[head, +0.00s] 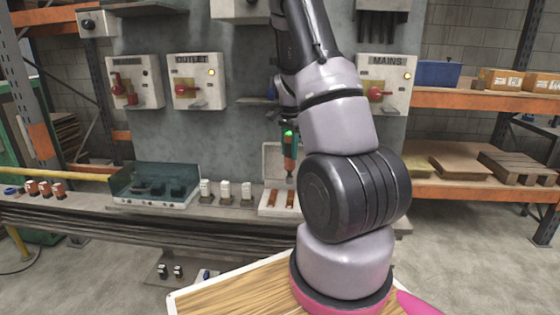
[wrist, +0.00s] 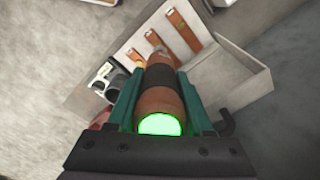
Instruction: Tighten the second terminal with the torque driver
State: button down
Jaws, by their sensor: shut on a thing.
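My gripper (wrist: 158,105) is shut on the torque driver (wrist: 161,100), a tool with an orange and black body and a lit green end. In the head view the torque driver (head: 290,158) hangs upright, tip down, over an open white box (head: 268,208) on the bench. The box holds copper-coloured terminal bars, and they also show as terminals (wrist: 150,50) in the wrist view. The driver's tip is over or near one of these bars; I cannot tell whether it touches. The driver's body hides part of the box in the wrist view.
Left of the box on the bench (head: 100,215) stand several small white-topped parts (head: 225,191) and an open teal case (head: 155,186). Behind is a grey panel with switch boxes labelled OUTLET (head: 197,82) and MAINS (head: 386,82). Shelving (head: 470,100) stands at right.

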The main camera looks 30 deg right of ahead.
aim_at(290, 177)
jog(key=shift+s+d+f, duration=0.1)
jog(key=shift+s+d, duration=0.05)
jog(key=shift+f, duration=4.05)
dwell(1.0)
jog(key=shift+r, duration=3.05)
